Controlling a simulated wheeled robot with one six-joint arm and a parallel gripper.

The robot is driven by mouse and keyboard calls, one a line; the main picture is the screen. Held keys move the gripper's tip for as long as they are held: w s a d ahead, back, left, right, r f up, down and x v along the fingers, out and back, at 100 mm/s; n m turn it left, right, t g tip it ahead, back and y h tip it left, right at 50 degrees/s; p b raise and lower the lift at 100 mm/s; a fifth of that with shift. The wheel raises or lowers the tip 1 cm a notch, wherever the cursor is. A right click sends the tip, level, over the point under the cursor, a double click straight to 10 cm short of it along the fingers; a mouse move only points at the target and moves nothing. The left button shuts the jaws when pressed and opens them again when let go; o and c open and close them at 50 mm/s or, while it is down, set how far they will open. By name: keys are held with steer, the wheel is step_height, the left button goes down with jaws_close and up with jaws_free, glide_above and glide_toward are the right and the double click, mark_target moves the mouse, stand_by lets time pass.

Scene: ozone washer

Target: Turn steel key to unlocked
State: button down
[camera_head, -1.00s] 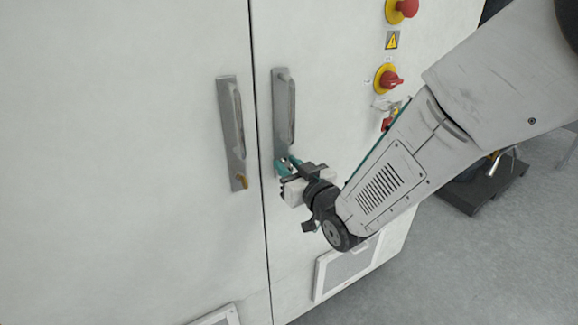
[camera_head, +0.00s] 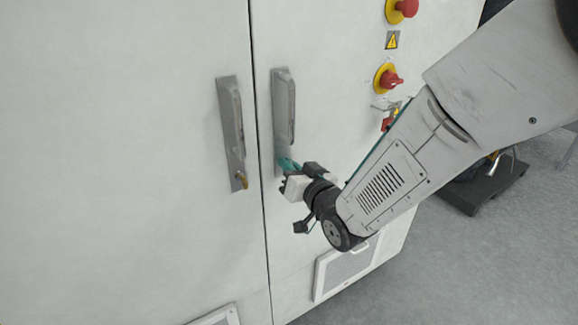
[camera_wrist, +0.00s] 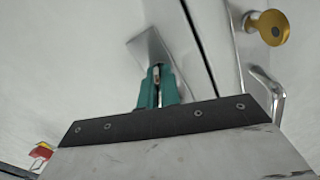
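The right door handle (camera_head: 284,108) is a grey plate with a long grip on the white cabinet. My gripper (camera_head: 287,164) is at the lower end of this plate. In the wrist view, my gripper's teal fingers (camera_wrist: 157,85) are close together, with a small sliver of the steel key (camera_wrist: 156,72) showing between their tips. The fingers are shut on it. Most of the key and its lock is hidden by the fingers, so its exact angle cannot be told.
The left door handle (camera_head: 232,130) has a brass key (camera_head: 242,181) at its lower end; that brass key also shows in the wrist view (camera_wrist: 268,27). A red rotary switch (camera_head: 387,79) and a red button (camera_head: 403,9) are at upper right. Open floor lies at lower right.

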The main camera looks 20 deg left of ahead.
steer(key=m, duration=1.1)
steer(key=shift+w+d+f, duration=0.1)
steer(key=shift+m, duration=1.8)
steer(key=c, duration=1.6)
jaws_free()
